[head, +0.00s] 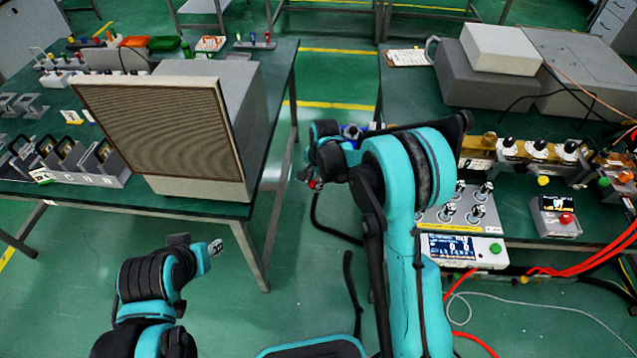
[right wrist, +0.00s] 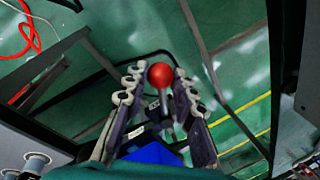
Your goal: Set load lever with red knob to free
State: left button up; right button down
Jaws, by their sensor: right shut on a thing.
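The load lever's red knob (right wrist: 160,74) is a round red ball between the two fingers of my right gripper (right wrist: 159,90) in the right wrist view. The fingers are shut on the lever, one on each side of the knob and its short stem. In the head view my right gripper (head: 316,172) hangs over the gap between the two tables, with a small spot of red at it. My forearm hides most of the lever's mount. My left gripper (head: 212,248) is low on the left, away from the lever, and its fingers are too small to read.
A grey box with a ribbed front (head: 160,125) stands on the left table. The right table holds a row of waveguide parts with knobs (head: 540,150), a display unit (head: 460,248) and a small box with a red button (head: 558,216). Red cables hang off its front.

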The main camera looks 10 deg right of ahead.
jog(key=shift+w+a+m, duration=0.25)
jog(key=shift+m, duration=0.25)
jog(key=c, duration=1.5)
grip_release()
notch_tip(320, 180, up, 12)
jog(key=s, duration=0.2)
jog(key=shift+d, duration=0.4)
jog(key=shift+f, duration=0.1)
